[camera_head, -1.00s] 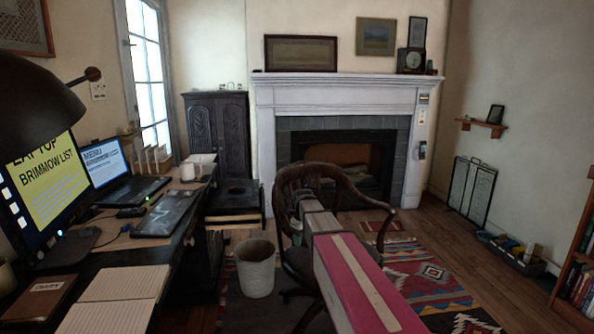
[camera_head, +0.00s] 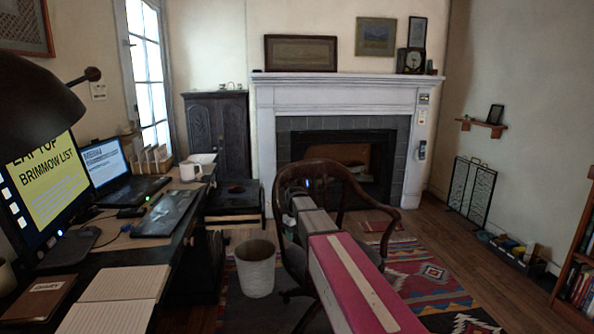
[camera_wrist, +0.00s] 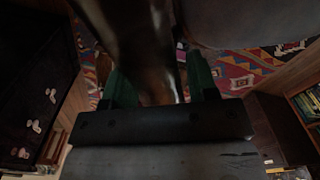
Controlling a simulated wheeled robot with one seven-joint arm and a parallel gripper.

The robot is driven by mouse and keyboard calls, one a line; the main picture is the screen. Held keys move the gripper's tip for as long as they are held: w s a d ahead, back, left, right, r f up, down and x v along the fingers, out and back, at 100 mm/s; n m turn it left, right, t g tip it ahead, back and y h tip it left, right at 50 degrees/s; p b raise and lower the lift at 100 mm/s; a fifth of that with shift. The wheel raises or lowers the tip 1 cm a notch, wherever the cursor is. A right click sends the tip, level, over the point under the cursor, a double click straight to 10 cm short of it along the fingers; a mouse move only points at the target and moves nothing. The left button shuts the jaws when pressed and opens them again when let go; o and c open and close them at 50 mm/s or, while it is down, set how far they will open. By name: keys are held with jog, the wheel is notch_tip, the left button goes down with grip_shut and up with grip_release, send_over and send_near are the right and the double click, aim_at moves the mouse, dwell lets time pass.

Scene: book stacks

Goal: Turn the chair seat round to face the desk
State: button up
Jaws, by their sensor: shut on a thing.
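The dark wooden swivel chair (camera_head: 340,174) stands in the middle of the head view, right of the desk (camera_head: 108,242). Its curved back rail arches over the seat (camera_head: 294,258), most of which is hidden by my arm. My gripper (camera_wrist: 160,88) is at the chair's left side in the head view, where my arm hides much of it. In the wrist view its two green fingers close around a brown, glossy wooden piece of the chair (camera_wrist: 150,45). The dark seat also shows in the wrist view (camera_wrist: 225,20).
A pale wastebasket (camera_head: 256,269) stands between desk and chair. A dark cabinet (camera_head: 217,132) and a fireplace (camera_head: 345,95) are behind. A patterned rug (camera_head: 420,270) covers the floor at right. A bookshelf (camera_head: 580,265) stands at the far right.

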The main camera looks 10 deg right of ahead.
jog(key=shift+w+a+m, duration=0.4)
jog(key=shift+w+a, duration=0.1)
jog(key=shift+w, duration=0.35)
jog(key=shift+w+a+m, duration=0.4)
jog(key=shift+w+a, duration=0.05)
jog(key=shift+w, duration=0.4)
jog(key=o, duration=1.3)
jog(key=shift+s, duration=0.1)
jog(key=shift+r, duration=0.1)
jog(key=shift+r, duration=4.95)
